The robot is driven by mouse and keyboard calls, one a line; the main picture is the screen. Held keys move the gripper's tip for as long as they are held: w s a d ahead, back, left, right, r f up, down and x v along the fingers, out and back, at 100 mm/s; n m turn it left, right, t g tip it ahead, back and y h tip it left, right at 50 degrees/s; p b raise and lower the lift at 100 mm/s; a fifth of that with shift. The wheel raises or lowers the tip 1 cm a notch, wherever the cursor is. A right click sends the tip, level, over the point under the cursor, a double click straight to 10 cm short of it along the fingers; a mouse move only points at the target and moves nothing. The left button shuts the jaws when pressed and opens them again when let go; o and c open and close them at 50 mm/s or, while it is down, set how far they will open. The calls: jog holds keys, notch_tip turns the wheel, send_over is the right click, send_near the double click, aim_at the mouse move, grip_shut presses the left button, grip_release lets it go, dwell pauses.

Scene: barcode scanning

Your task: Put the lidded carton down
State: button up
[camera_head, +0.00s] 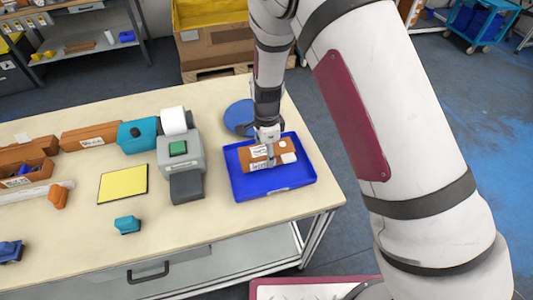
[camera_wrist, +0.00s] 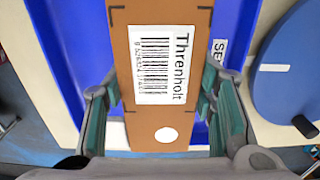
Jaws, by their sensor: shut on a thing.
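The lidded carton (camera_head: 254,160) is a brown box with white labels. In the head view it is at the blue tray (camera_head: 307,181), within the tray's outline. My gripper (camera_head: 269,160) points down at it and is shut on it. In the wrist view the carton (camera_wrist: 158,118) lies between the two teal finger pads, with a barcode label reading "Threnholt" and a white round spot facing the camera. The blue tray (camera_wrist: 70,50) shows behind the carton. I cannot tell whether the carton's underside touches the tray floor.
A grey label printer (camera_head: 180,155) stands left of the tray, and a yellow pad (camera_head: 123,183) lies farther left. A round blue disc (camera_head: 239,116) is behind the tray. Orange bins (camera_head: 90,138) line the left back. Bare tabletop (camera_head: 215,222) shows in front of the tray.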

jog(key=shift+f, duration=0.55)
jog(key=shift+f, duration=0.1)
jog(key=o, duration=1.1)
